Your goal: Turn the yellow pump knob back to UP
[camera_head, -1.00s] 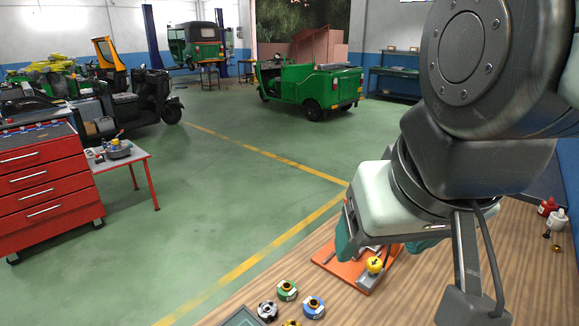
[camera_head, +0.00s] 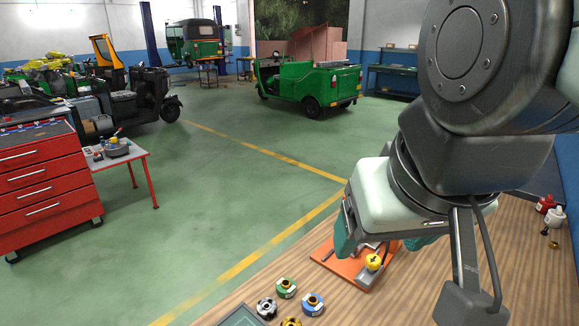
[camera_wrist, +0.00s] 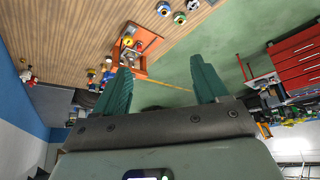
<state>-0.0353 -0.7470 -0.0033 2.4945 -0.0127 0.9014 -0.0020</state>
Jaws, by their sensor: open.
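The yellow pump knob (camera_head: 373,262), with a dark mark on top, sits on a grey metal fitting on an orange base plate (camera_head: 344,267). I cannot read where its mark points. The knob also shows small in the wrist view (camera_wrist: 128,42), on the orange plate (camera_wrist: 150,40). My gripper (camera_head: 382,243) has two green fingers, which stand apart with nothing between them in the wrist view (camera_wrist: 160,68). The gripper is above the far part of the plate and hides some of it in the head view. The knob appears clear of both fingers.
The plate lies on a wooden bench (camera_head: 420,290). Several round parts, including a green one (camera_head: 285,288) and a blue one (camera_head: 312,304), stand near the front edge. Red (camera_head: 545,204) and white (camera_head: 555,217) bottles stand at the right. Bench surface right of the plate is clear.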

